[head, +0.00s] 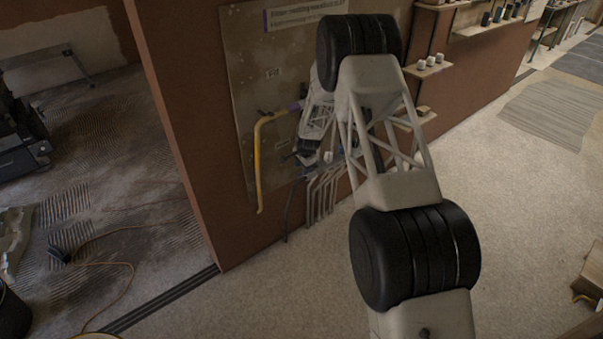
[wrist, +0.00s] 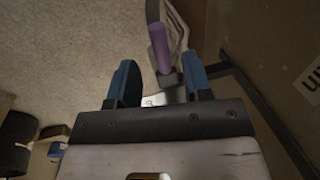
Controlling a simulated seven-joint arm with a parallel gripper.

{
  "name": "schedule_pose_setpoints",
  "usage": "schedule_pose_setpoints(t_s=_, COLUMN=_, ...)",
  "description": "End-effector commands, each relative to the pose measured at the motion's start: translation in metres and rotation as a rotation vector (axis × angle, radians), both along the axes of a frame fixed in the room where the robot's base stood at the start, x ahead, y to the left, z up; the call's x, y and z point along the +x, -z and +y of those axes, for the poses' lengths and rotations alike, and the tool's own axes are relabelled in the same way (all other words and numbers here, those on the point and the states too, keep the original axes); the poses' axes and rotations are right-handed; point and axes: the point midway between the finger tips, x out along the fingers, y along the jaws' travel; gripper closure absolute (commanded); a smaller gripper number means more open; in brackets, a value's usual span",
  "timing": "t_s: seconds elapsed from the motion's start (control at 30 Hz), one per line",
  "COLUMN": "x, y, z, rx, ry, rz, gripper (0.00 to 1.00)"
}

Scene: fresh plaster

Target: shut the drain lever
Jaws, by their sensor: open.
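A lever with a purple grip (wrist: 160,48) shows in the wrist view, just beyond the gap between my fingers; no readable label confirms it as the drain lever. Its lower end meets a small grey block. In the head view my arm covers much of the panel's right part.
The wall panel (head: 243,75) carries a yellow pipe (head: 257,165) and several grey pipes (head: 322,190) below my gripper. Small shelves (head: 428,68) with cups stand out from the wall at right. A dark bar (wrist: 265,105) runs beside my right finger. The pale floor is open.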

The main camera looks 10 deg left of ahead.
Motion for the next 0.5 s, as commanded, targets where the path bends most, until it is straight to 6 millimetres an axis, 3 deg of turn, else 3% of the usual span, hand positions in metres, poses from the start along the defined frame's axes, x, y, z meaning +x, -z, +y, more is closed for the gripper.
schedule_pose_setpoints(t_s=0.2, x=0.003, y=0.022, z=0.003, rx=0.0, ry=0.0, rz=0.0, gripper=0.55)
schedule_pose_setpoints(t_s=0.5, x=0.005, y=0.035, z=0.005, rx=0.0, ry=0.0, rz=-0.001, gripper=0.55)
